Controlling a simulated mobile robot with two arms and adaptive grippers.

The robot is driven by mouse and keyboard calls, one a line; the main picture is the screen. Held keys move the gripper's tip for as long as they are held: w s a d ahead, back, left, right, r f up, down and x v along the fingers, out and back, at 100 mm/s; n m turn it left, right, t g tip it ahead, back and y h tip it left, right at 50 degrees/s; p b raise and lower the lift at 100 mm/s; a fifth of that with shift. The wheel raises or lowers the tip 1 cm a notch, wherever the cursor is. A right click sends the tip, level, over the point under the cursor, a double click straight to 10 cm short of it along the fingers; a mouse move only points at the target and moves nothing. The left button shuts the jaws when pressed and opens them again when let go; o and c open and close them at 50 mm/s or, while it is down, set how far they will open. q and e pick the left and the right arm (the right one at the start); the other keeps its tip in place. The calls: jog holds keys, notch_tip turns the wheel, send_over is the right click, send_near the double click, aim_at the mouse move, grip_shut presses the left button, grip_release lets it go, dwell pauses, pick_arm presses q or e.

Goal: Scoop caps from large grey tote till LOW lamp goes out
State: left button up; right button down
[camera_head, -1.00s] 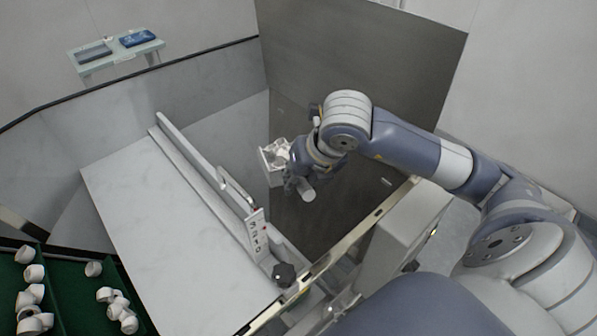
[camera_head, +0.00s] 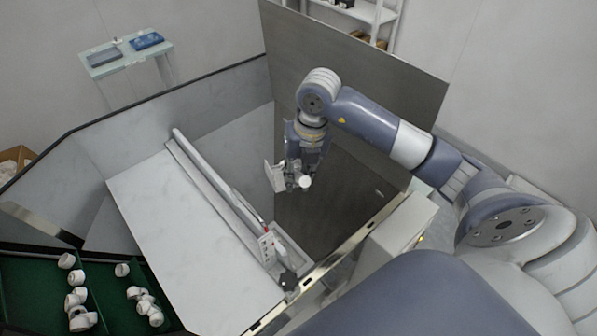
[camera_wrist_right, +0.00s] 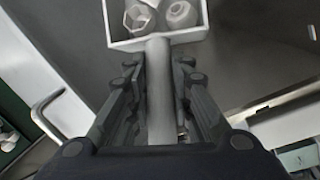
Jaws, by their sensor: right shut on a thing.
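My right gripper (camera_head: 302,172) is shut on the handle of a white scoop (camera_head: 274,177), over the dark metal surface. In the right wrist view the handle (camera_wrist_right: 158,95) lies between the two fingers and the square scoop pan (camera_wrist_right: 205,24) is at the top edge. Several white caps (camera_wrist_right: 181,14) lie in the pan; its far part is cut off. A small white panel with marks (camera_head: 267,246) stands at the end of the long rail; I cannot tell a LOW lamp or its state. My left gripper is not in view.
Green compartments (camera_head: 28,290) with several white caps (camera_head: 75,300) are at the lower left. A pale slab (camera_head: 165,240) with a long rail (camera_head: 215,185) lies left of the scoop. A tall dark panel (camera_head: 370,85) stands behind my arm. A small stand (camera_head: 105,70) is at the back left.

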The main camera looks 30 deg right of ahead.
jog(key=shift+w+d+r+g+p, duration=0.1)
jog(key=shift+w+r+g+p, duration=0.1)
jog(key=shift+r+p, duration=0.3)
jog(key=shift+w+r+g+p, duration=0.2)
jog(key=shift+r+p, duration=0.25)
jog(key=shift+w+d+r+g+y+p, duration=0.15)
jog(key=shift+w+r+g+y+p, duration=0.2)
jog(key=shift+w+g+p, duration=0.2)
jog(key=shift+w+d+r+g+p, duration=0.2)
jog(key=shift+w+r+g+p, duration=0.3)
jog(key=shift+w+r+g, duration=0.3)
jog(key=shift+w+f+y, duration=0.1)
jog(key=shift+w+y, duration=0.15)
jog(key=shift+w, duration=0.05)
jog(key=shift+w+d+r+m+g+y+p, duration=0.1)
jog(key=shift+w+d+r+g+y+p, duration=0.2)
jog(key=shift+w+g, duration=0.35)
jog(key=shift+w+d+r+m+g+h+p, duration=0.1)
jog(key=shift+w+r+g+p, duration=0.05)
jog(key=shift+w+r+g, duration=0.45)
jog(key=shift+w+d+r+m+g+y+p, duration=0.1)
jog(key=shift+w+d+r+g+y+p, duration=0.1)
jog(key=shift+w+g, duration=0.45)
jog(key=shift+w, duration=0.15)
jog(key=shift+f, duration=0.1)
